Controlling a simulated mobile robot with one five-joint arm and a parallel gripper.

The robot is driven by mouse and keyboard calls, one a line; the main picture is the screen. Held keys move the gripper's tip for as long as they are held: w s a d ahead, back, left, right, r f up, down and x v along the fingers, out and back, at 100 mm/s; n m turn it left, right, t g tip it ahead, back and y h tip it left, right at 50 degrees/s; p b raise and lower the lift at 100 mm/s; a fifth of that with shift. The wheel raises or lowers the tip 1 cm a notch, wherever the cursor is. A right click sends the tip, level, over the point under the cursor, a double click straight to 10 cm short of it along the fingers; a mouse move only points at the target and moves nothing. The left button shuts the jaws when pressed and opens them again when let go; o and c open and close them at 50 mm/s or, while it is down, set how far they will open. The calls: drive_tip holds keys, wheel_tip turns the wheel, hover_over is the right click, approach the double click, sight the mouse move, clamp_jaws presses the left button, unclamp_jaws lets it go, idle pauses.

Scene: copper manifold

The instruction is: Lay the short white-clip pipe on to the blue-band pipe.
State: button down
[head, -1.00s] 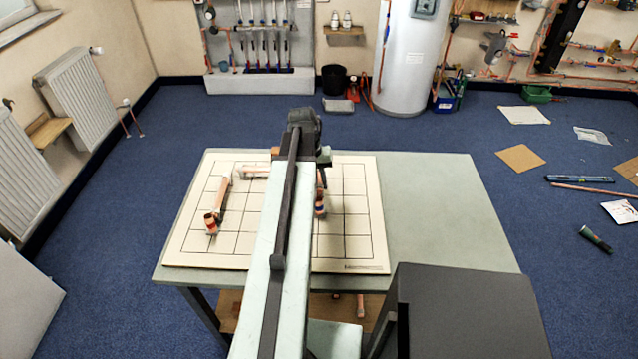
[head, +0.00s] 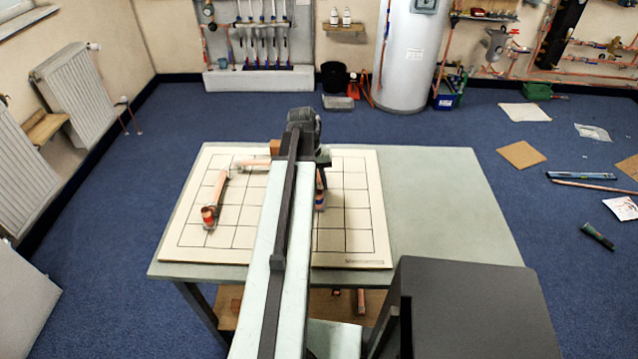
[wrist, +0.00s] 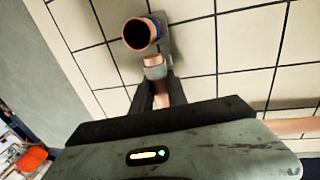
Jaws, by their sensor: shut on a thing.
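In the wrist view my gripper (wrist: 160,92) is shut on a short copper pipe (wrist: 171,86) between its dark fingers. A pale clip (wrist: 155,69) sits at the far end of this pipe. Just beyond it is the open copper end of the blue-band pipe (wrist: 137,34), its blue band partly showing on the rim. I cannot tell whether the two pipes touch. In the head view the blue-band pipe (head: 320,199) shows just right of my arm, over the gridded board.
A gridded cream board (head: 345,225) lies on a pale green table (head: 440,200). A copper pipe with a red band (head: 209,214) lies at the board's left, and another pipe (head: 252,162) runs along the back. The table's right side is clear.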

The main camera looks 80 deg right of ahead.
sight(318, 180)
drive_tip(key=shift+f, duration=0.2)
drive_tip(key=c, duration=1.2)
unclamp_jaws()
drive_tip(key=shift+c, duration=0.2)
drive_tip(key=shift+r, duration=0.15)
wheel_tip(318, 180, up, 9)
drive_tip(key=p, duration=0.9)
drive_tip(key=shift+w, duration=0.15)
